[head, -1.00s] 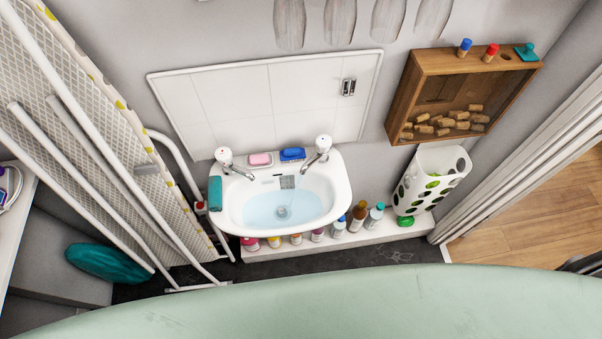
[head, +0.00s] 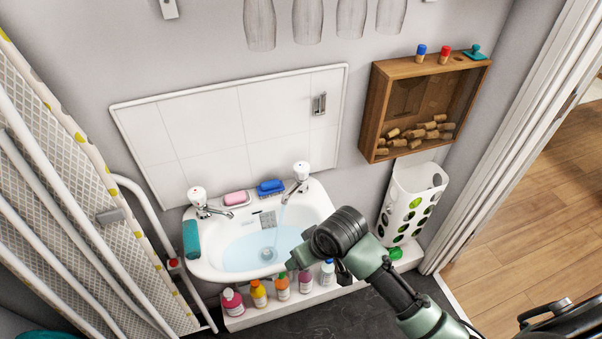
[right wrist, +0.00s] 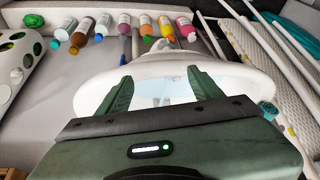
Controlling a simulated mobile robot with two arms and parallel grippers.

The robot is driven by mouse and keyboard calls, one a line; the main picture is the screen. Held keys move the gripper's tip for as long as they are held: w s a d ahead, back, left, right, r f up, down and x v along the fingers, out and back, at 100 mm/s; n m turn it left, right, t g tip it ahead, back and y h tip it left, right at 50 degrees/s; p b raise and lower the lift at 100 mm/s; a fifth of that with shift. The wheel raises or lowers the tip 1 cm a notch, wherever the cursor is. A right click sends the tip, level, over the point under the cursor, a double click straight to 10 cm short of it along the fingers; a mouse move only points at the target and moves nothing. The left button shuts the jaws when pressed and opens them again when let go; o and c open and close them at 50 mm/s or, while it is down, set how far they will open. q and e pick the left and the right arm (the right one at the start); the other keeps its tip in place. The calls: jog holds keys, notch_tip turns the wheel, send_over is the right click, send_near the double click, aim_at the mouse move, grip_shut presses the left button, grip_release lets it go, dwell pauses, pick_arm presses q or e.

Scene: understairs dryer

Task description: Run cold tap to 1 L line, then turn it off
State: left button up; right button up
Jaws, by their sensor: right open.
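The white sink (head: 207,268) is on the wall, with pale blue water (head: 245,250) in its basin. The right tap (head: 301,172) is white-topped with a chrome spout, and a thin pale stream seems to fall from it. The left tap (head: 199,197) has a red mark on top. A small grey panel (head: 268,219) is on the basin's back wall; I cannot read a 1 L line. My right gripper (head: 298,260) is over the sink's front right, below the right tap and apart from it. In the right wrist view the gripper (right wrist: 160,82) is open and empty, over the basin. My left gripper is out of view.
A pink soap (head: 235,198), a blue brush (head: 270,187) and a teal cloth (head: 191,240) lie on the sink. Several bottles (head: 258,293) stand on a ledge below. An ironing board (head: 60,190) stands left. A white holed bin (head: 412,200) and cork box (head: 415,110) are right.

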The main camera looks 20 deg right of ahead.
jog(key=w+d+r, duration=0.2)
jog(key=w+r, duration=0.2)
jog(key=w, duration=0.8)
jog(key=m+h, duration=0.2)
send_near(302, 166)
notch_tip(302, 166, down, 2)
jog(key=shift+t, duration=0.4)
jog(key=shift+p+x, duration=0.35)
jog(key=shift+x, duration=3.45)
